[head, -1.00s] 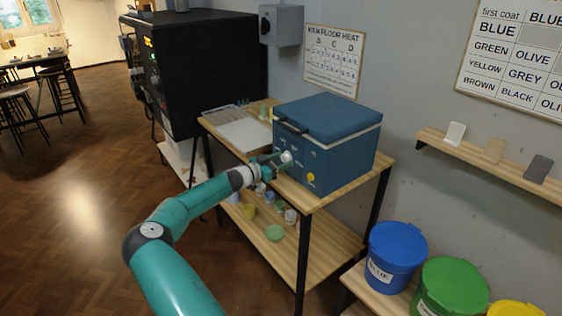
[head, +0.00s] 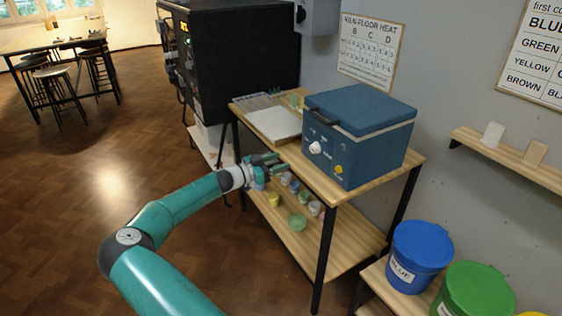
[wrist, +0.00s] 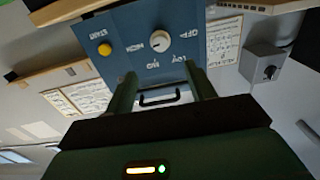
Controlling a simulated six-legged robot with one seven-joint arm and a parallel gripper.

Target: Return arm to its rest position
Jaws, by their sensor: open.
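My arm is teal and reaches from the bottom of the head view toward the wooden table (head: 370,188). My gripper (head: 275,165) is open and empty beside the table's front edge, left of and below the blue kiln box (head: 372,150). In the wrist view the two fingers (wrist: 163,85) stand apart, with the blue front panel (wrist: 140,50) beyond them. That panel carries a white knob (wrist: 161,42) and a yellow button (wrist: 104,49). The white knob also shows in the head view (head: 315,148), apart from the gripper.
Small glaze cups and a green bowl (head: 297,222) stand on the table's lower shelf, close below my gripper. A black cabinet (head: 235,70) stands behind. Blue (head: 419,258) and green (head: 473,290) buckets stand at right.

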